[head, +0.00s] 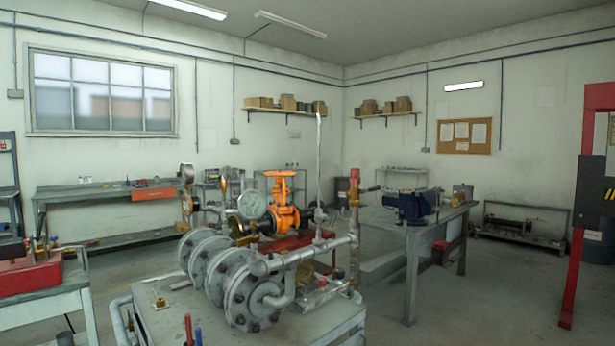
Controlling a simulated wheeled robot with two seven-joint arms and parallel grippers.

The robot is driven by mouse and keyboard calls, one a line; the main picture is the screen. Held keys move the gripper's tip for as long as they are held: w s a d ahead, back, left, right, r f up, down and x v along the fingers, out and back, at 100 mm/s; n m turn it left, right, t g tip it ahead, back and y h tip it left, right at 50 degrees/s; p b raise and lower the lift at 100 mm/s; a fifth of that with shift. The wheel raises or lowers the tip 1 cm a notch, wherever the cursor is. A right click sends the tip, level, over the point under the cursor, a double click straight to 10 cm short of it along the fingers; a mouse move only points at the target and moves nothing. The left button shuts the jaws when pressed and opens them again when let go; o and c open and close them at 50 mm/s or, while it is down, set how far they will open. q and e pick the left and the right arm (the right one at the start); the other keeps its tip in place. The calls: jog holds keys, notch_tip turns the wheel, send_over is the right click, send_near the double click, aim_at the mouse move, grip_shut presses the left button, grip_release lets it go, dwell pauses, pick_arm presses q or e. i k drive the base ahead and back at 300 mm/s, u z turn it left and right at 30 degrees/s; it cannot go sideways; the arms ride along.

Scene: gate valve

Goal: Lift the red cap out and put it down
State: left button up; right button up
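A small red piece (354,173), which looks like the red cap, sits on top of an upright pipe at the right end of the pipe assembly. What it sits in and how it is held are too small to tell. The orange gate valve (284,208) stands upright behind the grey flanged pipe assembly (232,280) on the near bench. Neither of my grippers is in view.
A pressure gauge (252,204) and a tall thin upright rod (318,160) rise above the assembly. The near bench top (180,320) has some bare room at its front left. A workbench with a blue vise (411,205) stands to the right, with open floor beyond.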

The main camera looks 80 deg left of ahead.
aim_at(355, 179)
jog(key=u, duration=0.85)
jog(key=i, duration=2.8)
jog(key=u, duration=3.5)
